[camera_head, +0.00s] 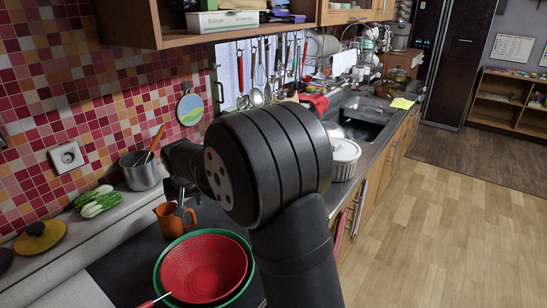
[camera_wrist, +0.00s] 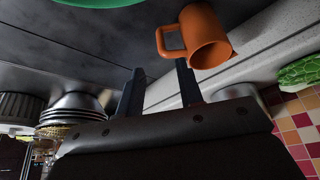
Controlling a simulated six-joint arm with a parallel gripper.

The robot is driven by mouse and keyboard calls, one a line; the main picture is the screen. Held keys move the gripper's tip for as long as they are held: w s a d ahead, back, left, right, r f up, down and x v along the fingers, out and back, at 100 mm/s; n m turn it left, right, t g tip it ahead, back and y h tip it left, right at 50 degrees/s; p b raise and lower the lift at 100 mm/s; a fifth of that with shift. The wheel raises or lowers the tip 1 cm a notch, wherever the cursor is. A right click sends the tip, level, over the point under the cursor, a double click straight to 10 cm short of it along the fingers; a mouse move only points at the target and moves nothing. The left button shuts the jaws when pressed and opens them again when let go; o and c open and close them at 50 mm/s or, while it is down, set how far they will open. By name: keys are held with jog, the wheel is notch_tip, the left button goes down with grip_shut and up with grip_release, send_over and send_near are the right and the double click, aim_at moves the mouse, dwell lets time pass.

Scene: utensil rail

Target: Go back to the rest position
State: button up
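My gripper (camera_wrist: 159,68) is open, with its two dark fingers apart and nothing between them in the wrist view. An orange mug (camera_wrist: 208,38) is close beyond the right fingertip there, and I cannot tell whether they touch. In the head view my own arm fills the middle and hides most of the gripper. The mug (camera_head: 170,221) stands on the counter just below the wrist. Utensils (camera_head: 260,75) hang from the rail against the back wall, behind my arm; among them are a whisk and red-handled tools.
A red colander (camera_head: 205,268) in a green bowl sits in front of the mug. A steel pot (camera_head: 142,176) stands left of my wrist, and a white ribbed dish (camera_head: 344,155) right of my arm. A wall cabinet (camera_head: 150,22) overhangs the back. The floor at right is clear.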

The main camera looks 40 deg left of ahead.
aim_at(194, 218)
jog(key=x, duration=1.2)
jog(key=shift+s, duration=0.1)
jog(key=shift+d+r, duration=0.1)
jog(key=shift+r, duration=0.15)
